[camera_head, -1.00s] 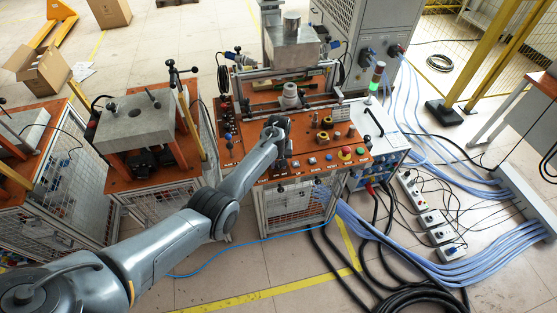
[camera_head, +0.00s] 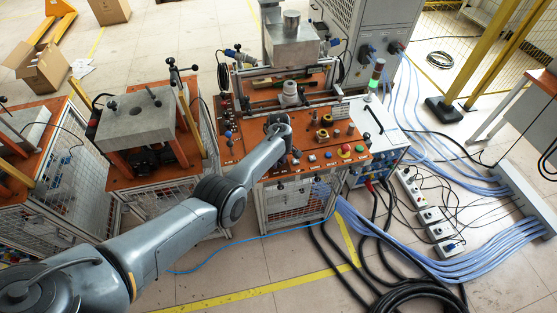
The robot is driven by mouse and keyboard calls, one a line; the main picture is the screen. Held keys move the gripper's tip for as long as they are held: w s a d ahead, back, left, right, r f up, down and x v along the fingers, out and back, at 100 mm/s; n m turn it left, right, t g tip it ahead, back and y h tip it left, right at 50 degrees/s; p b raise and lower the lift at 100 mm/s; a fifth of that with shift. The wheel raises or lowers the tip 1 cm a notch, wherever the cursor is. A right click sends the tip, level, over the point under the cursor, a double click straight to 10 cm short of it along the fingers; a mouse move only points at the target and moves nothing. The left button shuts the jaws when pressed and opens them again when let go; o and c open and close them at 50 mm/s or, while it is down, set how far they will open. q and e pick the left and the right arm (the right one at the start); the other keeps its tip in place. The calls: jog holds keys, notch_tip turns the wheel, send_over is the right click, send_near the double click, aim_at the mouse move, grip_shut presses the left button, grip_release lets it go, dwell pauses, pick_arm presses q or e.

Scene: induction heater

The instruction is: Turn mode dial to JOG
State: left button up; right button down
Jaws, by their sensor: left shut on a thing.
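The heater's orange control panel (camera_head: 318,168) is in the middle of the head view, with knobs and buttons along its front. My left gripper (camera_head: 284,157) points down at the left front part of this panel. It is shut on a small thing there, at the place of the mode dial. The fingers and wrist cover the dial, so its pointer and the JOG mark cannot be read. My right gripper is not in view.
A second orange bench (camera_head: 150,178) is at left. Cables and a power strip (camera_head: 430,216) lie on the floor at right.

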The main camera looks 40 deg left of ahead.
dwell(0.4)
pick_arm(q)
jog(key=o, duration=1)
jog(key=shift+o, duration=0.2)
jog(key=shift+r, duration=0.3)
notch_tip(320, 180, up, 10)
jog(key=p, duration=0.3)
